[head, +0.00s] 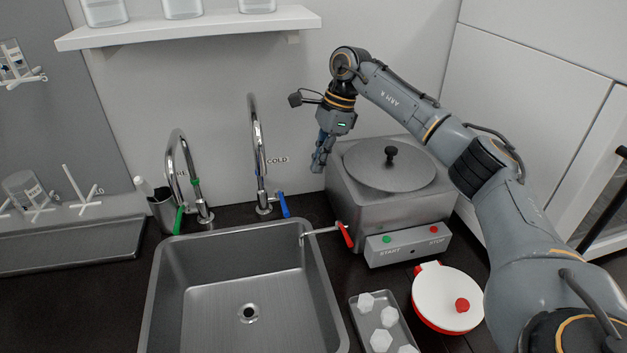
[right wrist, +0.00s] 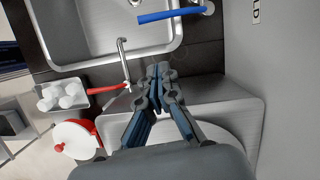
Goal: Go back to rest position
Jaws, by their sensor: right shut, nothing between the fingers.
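My right gripper (head: 321,160) is shut and empty. It hangs over the left edge of the steel distiller (head: 370,218), to the right of the cold tap (head: 258,150). In the right wrist view its fingers (right wrist: 159,72) are together, with the distiller body (right wrist: 235,100) beneath and the blue tap handle (right wrist: 172,15) beyond them. My right arm reaches in from the right side of the head view. My left gripper is not in view.
A steel sink (head: 243,285) fills the middle front. A red-handled spout (head: 345,234) projects from the distiller over the sink edge. A tray of white pieces (head: 398,330) and a red pot with white lid (head: 440,300) stand at right. A shelf (head: 190,28) is above.

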